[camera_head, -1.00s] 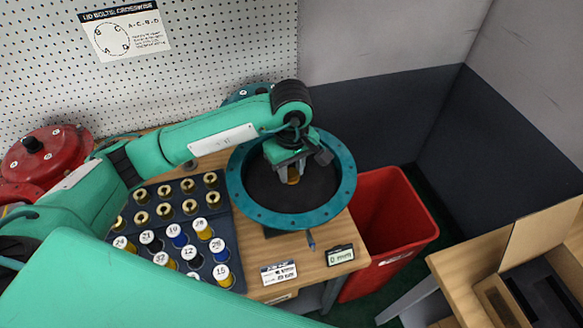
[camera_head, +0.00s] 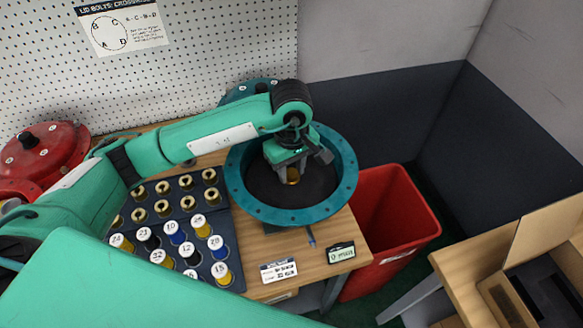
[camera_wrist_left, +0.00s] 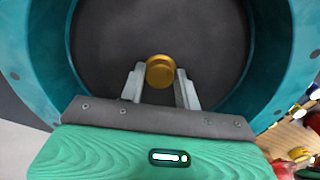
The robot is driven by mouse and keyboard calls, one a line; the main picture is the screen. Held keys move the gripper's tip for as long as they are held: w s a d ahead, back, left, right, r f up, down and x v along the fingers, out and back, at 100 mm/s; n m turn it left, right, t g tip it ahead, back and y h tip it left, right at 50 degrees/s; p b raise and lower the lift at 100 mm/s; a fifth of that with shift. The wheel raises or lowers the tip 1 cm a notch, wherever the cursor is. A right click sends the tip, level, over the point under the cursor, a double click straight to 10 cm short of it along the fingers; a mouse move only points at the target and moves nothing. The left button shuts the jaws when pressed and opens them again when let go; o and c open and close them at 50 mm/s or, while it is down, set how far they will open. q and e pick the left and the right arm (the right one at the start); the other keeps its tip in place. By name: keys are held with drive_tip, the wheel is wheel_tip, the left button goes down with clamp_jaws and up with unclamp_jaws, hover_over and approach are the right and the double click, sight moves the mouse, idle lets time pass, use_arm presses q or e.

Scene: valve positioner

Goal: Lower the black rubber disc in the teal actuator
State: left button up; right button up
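The teal actuator (camera_head: 236,192) is an open ring-shaped housing on the wooden bench, also filling the left wrist view (camera_wrist_left: 275,50). The black rubber disc (camera_head: 318,190) lies inside its rim and shows dark in the left wrist view (camera_wrist_left: 110,35). A brass knob (camera_wrist_left: 160,70) stands up from the disc's middle. My left gripper (camera_head: 291,170) reaches down over the disc. Its two fingers (camera_wrist_left: 160,80) stand on either side of the knob and appear closed on it; contact is partly hidden. My right gripper is not in view.
A dark tray (camera_head: 222,228) of brass fittings and number-capped pegs stands left of the actuator. A small display (camera_head: 341,253) reading 0 mm sits at the bench's front edge. A red bin (camera_head: 400,220) is at right. Red housings (camera_head: 45,152) stand far left.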

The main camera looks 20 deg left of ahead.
use_arm(q)
drive_tip(key=o, duration=0.4)
drive_tip(key=shift+r, duration=0.35)
drive_tip(key=shift+r+b, duration=1.35)
drive_tip(key=shift+r, duration=5.2)
